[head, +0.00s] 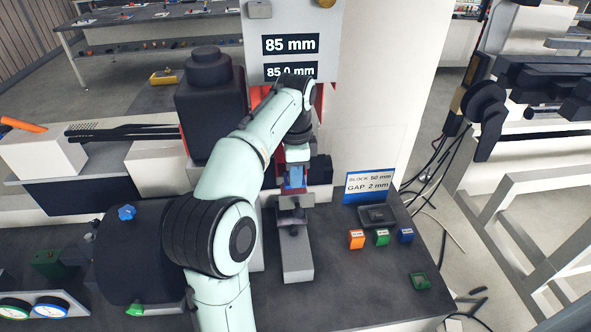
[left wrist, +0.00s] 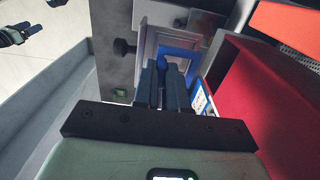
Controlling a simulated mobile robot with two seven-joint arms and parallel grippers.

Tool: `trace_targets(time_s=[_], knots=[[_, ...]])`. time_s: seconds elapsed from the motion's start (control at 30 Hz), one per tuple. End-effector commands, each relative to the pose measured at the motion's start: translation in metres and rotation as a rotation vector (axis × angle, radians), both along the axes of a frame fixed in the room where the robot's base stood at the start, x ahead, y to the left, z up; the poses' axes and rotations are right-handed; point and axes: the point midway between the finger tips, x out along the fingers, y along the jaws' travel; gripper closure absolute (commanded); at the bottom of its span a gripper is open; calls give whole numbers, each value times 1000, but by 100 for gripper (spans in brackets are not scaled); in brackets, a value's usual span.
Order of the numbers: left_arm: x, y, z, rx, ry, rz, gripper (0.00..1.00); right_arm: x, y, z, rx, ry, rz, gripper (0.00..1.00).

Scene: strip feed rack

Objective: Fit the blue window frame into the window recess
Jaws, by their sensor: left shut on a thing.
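The blue window frame (head: 294,178) shows as a small blue patch at my left gripper, above the grey fixture, in the head view. In the left wrist view the blue frame (left wrist: 180,60) lies just beyond the dark fingertips of my left gripper (left wrist: 168,72). My left gripper is shut on it, and the fingers hide part of it. A pale, stepped rectangular opening (left wrist: 160,38), which looks like the window recess, surrounds the blue frame in the wrist view. I cannot tell whether the frame is seated in it or in front of it. My right gripper is not in view.
A grey metal block (head: 297,262) stands in front of the fixture. Orange (head: 356,239), green (head: 382,237) and blue (head: 405,235) blocks sit to its right, by a gap sign (head: 370,185). In the wrist view a red wall (left wrist: 265,110) stands close on the right.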

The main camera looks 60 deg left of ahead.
Motion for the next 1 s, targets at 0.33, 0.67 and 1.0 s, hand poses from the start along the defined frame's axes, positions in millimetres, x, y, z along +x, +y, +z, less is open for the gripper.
trace_targets(time_s=[0.33, 0.67, 1.0], knots=[[0, 0, -20, -1, -1, 0, 100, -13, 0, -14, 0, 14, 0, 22], [0, 0, -19, 0, -1, 0, 100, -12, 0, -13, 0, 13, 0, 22], [0, 0, -18, 0, -1, 0, 100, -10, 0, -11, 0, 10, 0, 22]])
